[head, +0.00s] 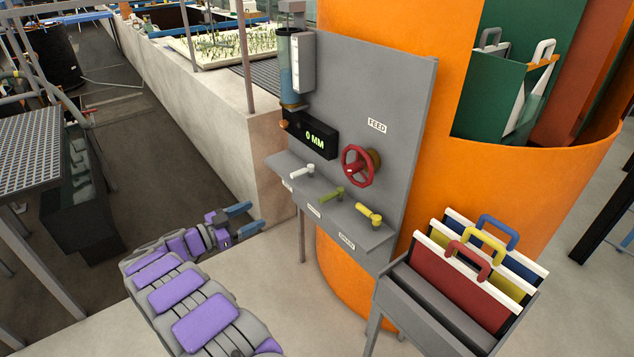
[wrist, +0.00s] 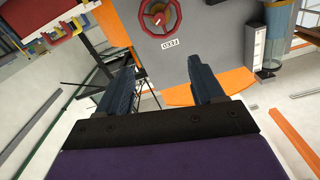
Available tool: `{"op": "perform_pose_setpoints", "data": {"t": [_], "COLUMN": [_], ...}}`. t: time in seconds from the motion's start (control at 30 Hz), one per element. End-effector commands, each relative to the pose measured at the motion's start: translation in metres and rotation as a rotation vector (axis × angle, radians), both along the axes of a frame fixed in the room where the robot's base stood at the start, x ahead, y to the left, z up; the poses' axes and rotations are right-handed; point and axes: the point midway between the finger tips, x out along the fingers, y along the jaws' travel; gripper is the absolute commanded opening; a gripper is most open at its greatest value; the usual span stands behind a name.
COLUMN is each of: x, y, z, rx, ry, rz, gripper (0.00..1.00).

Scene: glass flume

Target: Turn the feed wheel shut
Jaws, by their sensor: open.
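The red feed wheel (head: 358,166) is mounted on the grey upright panel (head: 400,110), below the label FEED (head: 377,125). In the wrist view the wheel (wrist: 159,16) shows at the top, beyond the fingers, with the label (wrist: 170,44) upside down below it. My gripper (head: 244,219) is open and empty, with blue fingers spread apart. It is to the left of the panel and its shelf, well apart from the wheel. In the wrist view my gripper (wrist: 163,88) points toward the panel. A black display (head: 312,138) left of the wheel reads 0 MM.
A rack (head: 440,310) of coloured folders stands at right front. An orange cylinder (head: 500,190) is behind the panel. The floor around my gripper is clear.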

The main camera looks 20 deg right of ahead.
Motion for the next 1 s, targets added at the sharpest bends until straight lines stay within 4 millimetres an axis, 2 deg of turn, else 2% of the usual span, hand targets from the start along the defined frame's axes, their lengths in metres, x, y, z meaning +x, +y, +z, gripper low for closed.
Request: {"op": "perform_pose_setpoints", "data": {"t": [0.03,0.2,0.3,0.4,0.77,1.0], "x": [0.008,0.036,0.048,0.055,0.067,0.083], "y": [-0.019,-0.086,-0.122,-0.148,-0.183,-0.229], "z": [0.002,0.005,0.004,0.003,0.001,0.001], "rx": [-0.006,-0.032,-0.046,-0.056,-0.065,-0.063], "ry": [0.009,0.049,0.076,0.098,0.116,0.113], "rz": [-0.008,-0.013,-0.014,-0.013,-0.009,-0.01], "gripper": [0.67,0.67,0.67,0.67,0.67,0.67]}}
